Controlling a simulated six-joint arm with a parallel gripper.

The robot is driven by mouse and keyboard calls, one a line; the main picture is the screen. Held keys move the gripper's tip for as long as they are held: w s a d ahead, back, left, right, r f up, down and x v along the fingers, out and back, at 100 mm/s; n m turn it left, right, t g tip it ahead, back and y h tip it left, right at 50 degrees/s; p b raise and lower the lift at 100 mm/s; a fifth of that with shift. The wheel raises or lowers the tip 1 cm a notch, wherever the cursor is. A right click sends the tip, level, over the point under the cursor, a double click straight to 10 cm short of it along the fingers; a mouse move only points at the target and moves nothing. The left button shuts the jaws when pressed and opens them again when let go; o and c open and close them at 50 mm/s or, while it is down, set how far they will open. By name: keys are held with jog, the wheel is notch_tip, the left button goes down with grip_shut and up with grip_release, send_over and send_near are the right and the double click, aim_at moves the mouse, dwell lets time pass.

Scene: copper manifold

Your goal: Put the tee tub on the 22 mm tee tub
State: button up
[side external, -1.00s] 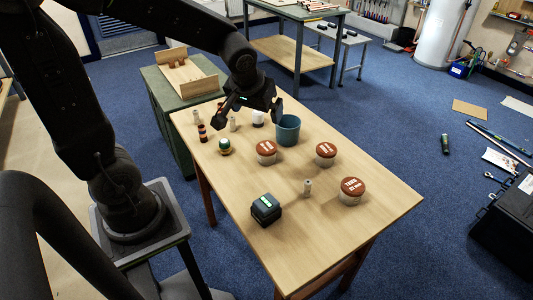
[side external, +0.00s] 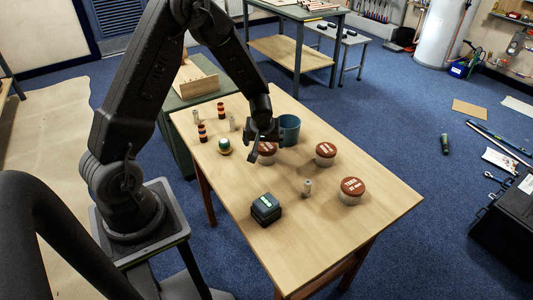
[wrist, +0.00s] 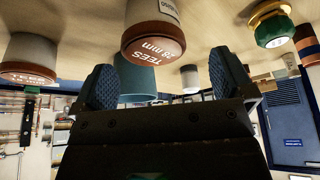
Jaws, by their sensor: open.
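Three white tubs with red-brown lids stand on the table. One tub (side external: 267,149) is partly hidden behind and below my gripper (side external: 266,134). Another tub (side external: 326,153) stands to its right, and a third (side external: 351,190) stands nearer the front right edge. In the upside-down wrist view, a lid (wrist: 153,46) appears to read "TEES 28 mm"; it lies just beyond my gripper (wrist: 164,82). A second tub's lid (wrist: 28,72) at the left also reads "TEES", its size too small to be sure. My gripper is open, its fingers apart with nothing held.
A teal cup (side external: 289,130) stands close behind my gripper. A green-and-gold item (side external: 224,146), striped cylinders (side external: 202,133), a dark box (side external: 266,208) and a small grey fitting (side external: 307,187) stand on the table (side external: 330,240). The front of the table is mostly bare.

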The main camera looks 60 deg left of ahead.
aim_at(267, 147)
jog(key=shift+d+x, duration=0.15)
jog(key=shift+x, duration=1.45)
jog(key=shift+d+x, duration=0.15)
jog(key=shift+x, duration=1.45)
jog(key=shift+w, duration=0.2)
jog(key=shift+c, duration=0.5)
jog(key=c, duration=1)
jog(key=shift+r, duration=0.1)
jog(key=shift+c, duration=1.2)
